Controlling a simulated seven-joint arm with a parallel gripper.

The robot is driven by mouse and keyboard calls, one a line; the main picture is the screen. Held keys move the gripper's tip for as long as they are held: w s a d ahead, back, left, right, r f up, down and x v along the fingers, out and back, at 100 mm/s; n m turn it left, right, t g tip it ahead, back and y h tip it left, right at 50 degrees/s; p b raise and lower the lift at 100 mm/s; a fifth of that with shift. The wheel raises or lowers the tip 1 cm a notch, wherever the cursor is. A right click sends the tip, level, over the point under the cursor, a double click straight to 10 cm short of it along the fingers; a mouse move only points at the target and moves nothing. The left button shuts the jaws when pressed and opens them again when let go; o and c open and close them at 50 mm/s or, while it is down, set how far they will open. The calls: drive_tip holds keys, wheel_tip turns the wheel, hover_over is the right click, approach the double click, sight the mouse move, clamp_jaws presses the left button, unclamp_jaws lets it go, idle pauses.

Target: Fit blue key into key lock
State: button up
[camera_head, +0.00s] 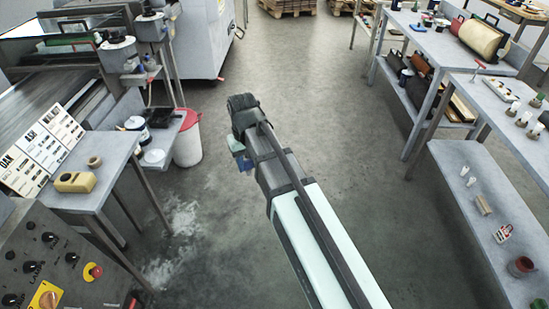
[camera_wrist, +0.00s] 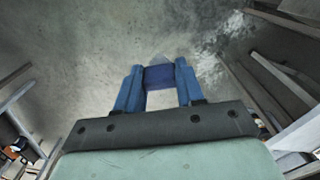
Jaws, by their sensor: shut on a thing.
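My gripper (camera_wrist: 158,78) is shut on the blue key (camera_wrist: 158,77), a dark blue piece held crosswise between the two blue fingers in the wrist view. In the head view my gripper (camera_head: 241,158) hangs at the end of my arm in mid-picture, over open floor, mostly hidden by the arm; only small blue parts show. The key lock cannot be picked out with certainty. A control panel (camera_head: 60,255) with black knobs, an orange-yellow switch and a red button is at the lower left, well apart from my gripper.
A grey table (camera_head: 100,190) at left carries lettered sheets (camera_head: 43,145) and a small yellow block (camera_head: 75,181). A white bucket (camera_head: 188,145) with a red rim stands beside it. Shelved benches (camera_head: 460,165) with jars line the right. The floor between (camera_head: 300,90) is clear.

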drive_tip(key=s+a+r+n, duration=0.15)
drive_tip(key=s+a, duration=0.35)
drive_tip(key=a, duration=0.5)
drive_tip(key=s+a+r+n, duration=0.15)
drive_tip(key=s+a, duration=0.35)
drive_tip(key=a, duration=0.5)
drive_tip(key=s+a+n, duration=0.3)
drive_tip(key=s+a, duration=0.1)
drive_tip(key=a, duration=0.6)
drive_tip(key=s+a+r+n, duration=0.3)
drive_tip(key=s+a, duration=1)
drive_tip(key=a, duration=0.1)
drive_tip(key=s+a+r+n, duration=0.3)
drive_tip(key=s+a+n, duration=0.1)
drive_tip(key=s+a, duration=0.95)
drive_tip(key=a+r+n, duration=0.3)
drive_tip(key=a+n, duration=0.6)
drive_tip(key=n, duration=0.3)
drive_tip(key=shift+w+a+r, duration=0.15)
drive_tip(key=shift+f, duration=2.55)
drive_tip(key=shift+f, duration=0.8)
